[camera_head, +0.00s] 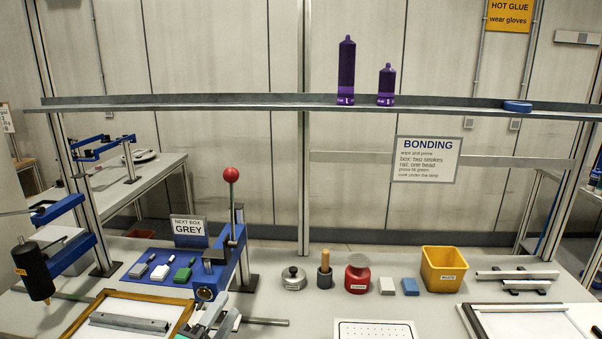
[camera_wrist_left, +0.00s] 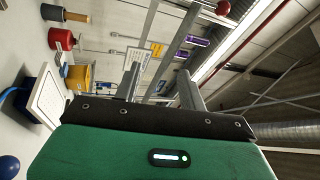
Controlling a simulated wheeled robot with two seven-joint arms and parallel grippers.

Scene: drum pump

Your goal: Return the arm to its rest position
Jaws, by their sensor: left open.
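My left gripper (camera_head: 217,318) shows at the bottom edge of the head view, just in front of the blue lever press (camera_head: 238,255); most of its arm is out of frame. In the left wrist view its two grey fingers (camera_wrist_left: 159,88) stand apart with nothing between them. The press has an upright lever with a red ball knob (camera_head: 231,174), and the knob also shows at the top of the wrist view (camera_wrist_left: 223,7). The gripper is below the knob and apart from it. My right gripper is in neither view.
A wooden-edged frame (camera_head: 182,328) with a grey rail lies at front left. A blue mat (camera_head: 137,271) holds small blocks. A red pot (camera_head: 357,278), a yellow bin (camera_head: 443,270) and a white perforated tray (camera_head: 345,327) are to the right. A shelf (camera_head: 240,103) spans above.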

